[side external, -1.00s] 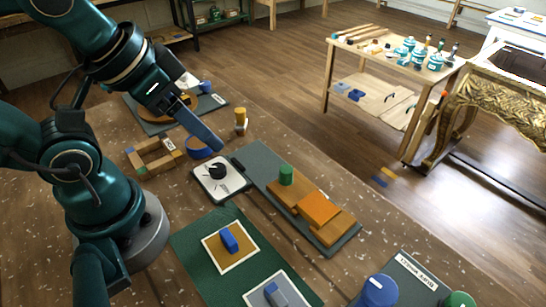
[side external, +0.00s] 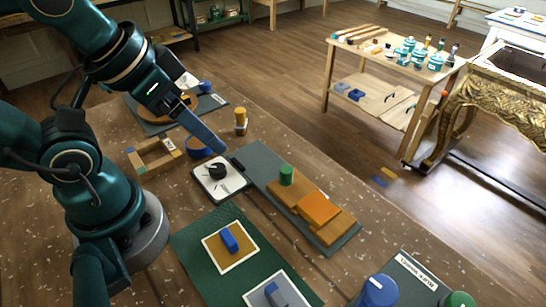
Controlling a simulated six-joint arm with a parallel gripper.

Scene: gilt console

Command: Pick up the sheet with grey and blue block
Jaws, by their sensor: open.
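A white-bordered grey sheet (side external: 257,298) lies on the green mat (side external: 190,245) at the bottom of the view, partly cut off by the frame's edge. A grey and blue block (side external: 274,292) sits on it. Behind it on the same mat, a white-bordered ochre sheet (side external: 240,260) bears a blue block (side external: 229,239). My gripper (side external: 218,147) is open, with its long blue finger seen from the side. It is above the table near the blue ring, well behind and to the left of the grey sheet. No object shows between its fingers.
A white scale-like plate (side external: 222,190) with a black knob is close to my gripper. A grey board (side external: 262,160) holds wooden steps and a green cylinder (side external: 286,175). A blue cylinder (side external: 376,291) stands at the bottom right. A wooden frame (side external: 155,160) and blue ring (side external: 197,148) lie at the left.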

